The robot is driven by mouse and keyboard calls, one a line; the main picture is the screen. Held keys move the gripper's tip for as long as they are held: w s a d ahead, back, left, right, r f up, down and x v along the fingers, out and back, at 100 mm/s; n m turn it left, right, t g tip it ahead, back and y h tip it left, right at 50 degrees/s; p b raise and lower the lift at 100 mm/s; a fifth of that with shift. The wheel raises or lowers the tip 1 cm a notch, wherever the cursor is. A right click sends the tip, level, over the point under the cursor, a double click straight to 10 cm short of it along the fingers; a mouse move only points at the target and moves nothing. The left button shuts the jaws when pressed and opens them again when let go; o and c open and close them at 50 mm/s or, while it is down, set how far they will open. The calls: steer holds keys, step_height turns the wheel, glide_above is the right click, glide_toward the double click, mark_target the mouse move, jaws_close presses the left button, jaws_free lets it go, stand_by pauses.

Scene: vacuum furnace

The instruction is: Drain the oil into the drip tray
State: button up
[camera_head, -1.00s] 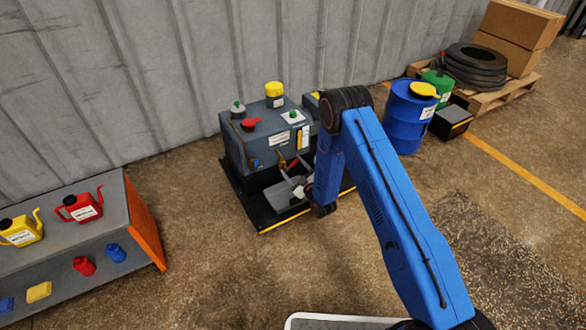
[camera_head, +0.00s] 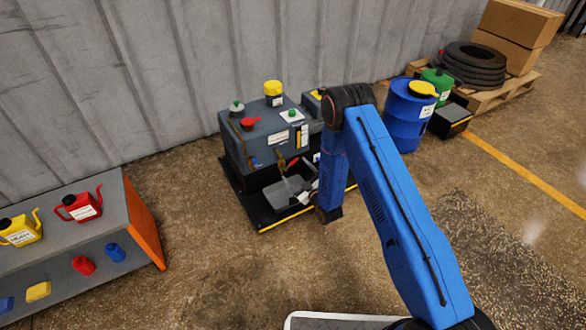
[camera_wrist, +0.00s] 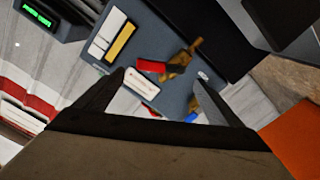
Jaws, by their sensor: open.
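The grey pump unit (camera_head: 250,150) stands on a black base by the wall. A brass drain valve (camera_head: 281,163) with a red handle (camera_head: 293,163) is on its front. The grey drip tray (camera_head: 287,194) lies below the valve. In the wrist view, the brass valve (camera_wrist: 182,62) and red handle (camera_wrist: 152,66) are beyond my gripper (camera_wrist: 158,88), whose fingers are apart with nothing seen held between them. In the head view, my arm mostly hides the gripper, just right of the tray. I cannot make out flowing oil.
A shelf (camera_head: 145,220) with red and yellow oil cans is at the left. The floor in front is clear.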

steer(key=v, duration=1.3)
steer(key=shift+s+d, duration=0.1)
stand_by(6.6)
